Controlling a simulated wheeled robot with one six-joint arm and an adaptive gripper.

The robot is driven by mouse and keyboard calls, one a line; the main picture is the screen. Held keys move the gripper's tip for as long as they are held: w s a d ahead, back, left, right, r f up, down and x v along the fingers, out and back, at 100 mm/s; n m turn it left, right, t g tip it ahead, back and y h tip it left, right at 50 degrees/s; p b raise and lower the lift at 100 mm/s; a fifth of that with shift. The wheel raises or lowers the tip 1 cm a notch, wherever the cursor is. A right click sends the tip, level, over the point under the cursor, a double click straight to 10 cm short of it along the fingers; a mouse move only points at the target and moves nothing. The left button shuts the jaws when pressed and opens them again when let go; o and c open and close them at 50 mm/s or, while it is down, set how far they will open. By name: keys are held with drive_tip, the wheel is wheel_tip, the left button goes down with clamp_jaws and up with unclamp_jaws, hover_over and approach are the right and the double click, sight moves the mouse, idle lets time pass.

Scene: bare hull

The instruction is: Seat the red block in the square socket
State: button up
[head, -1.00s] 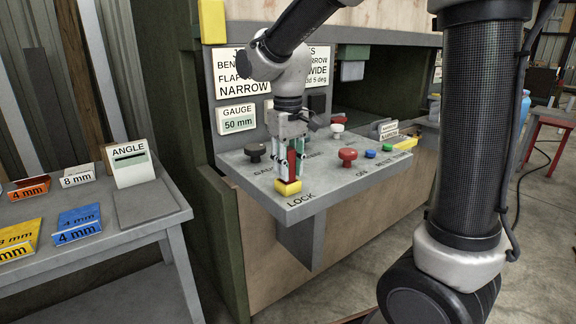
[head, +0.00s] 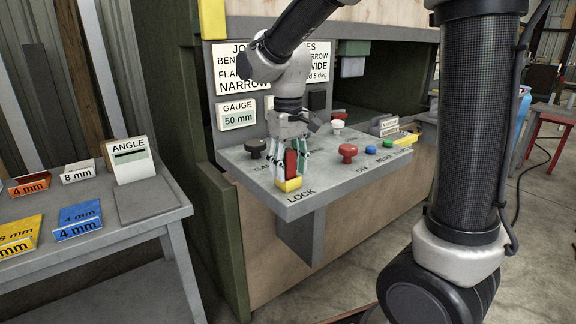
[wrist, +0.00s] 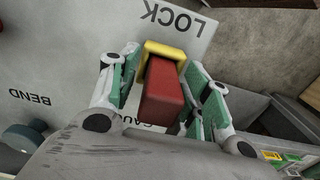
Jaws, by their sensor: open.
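The red block (head: 291,163) stands upright at the yellow square socket (head: 288,185) on the front corner of the grey panel, beside the word LOCK. Its lower end is within the yellow rim, and how deep it sits is hidden. In the wrist view the red block (wrist: 162,92) covers part of the yellow socket (wrist: 166,49). My gripper (head: 292,170) is low over the socket, open, with one finger on each side of the block. In the wrist view my gripper (wrist: 164,68) shows gaps between its green pads and the block.
A black knob (head: 255,147), a red knob (head: 348,152) and a white knob (head: 337,126) stand on the panel, with blue and green buttons to the right. A side table (head: 150,205) at left holds labelled pieces. The panel's front edge is close to the socket.

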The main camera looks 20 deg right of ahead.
wheel_tip(320, 180, up, 13)
drive_tip(key=shift+r, duration=0.15)
drive_tip(key=s+d+f+m+t, duration=0.1)
drive_tip(key=s+d+f+t, duration=0.1)
drive_tip(key=s+d, duration=0.5)
drive_tip(key=s+d+f+m+t, duration=0.2)
drive_tip(key=s+d+f, duration=0.3)
drive_tip(key=s+d, duration=0.3)
drive_tip(key=s, duration=0.4)
drive_tip(key=shift+m, duration=0.3)
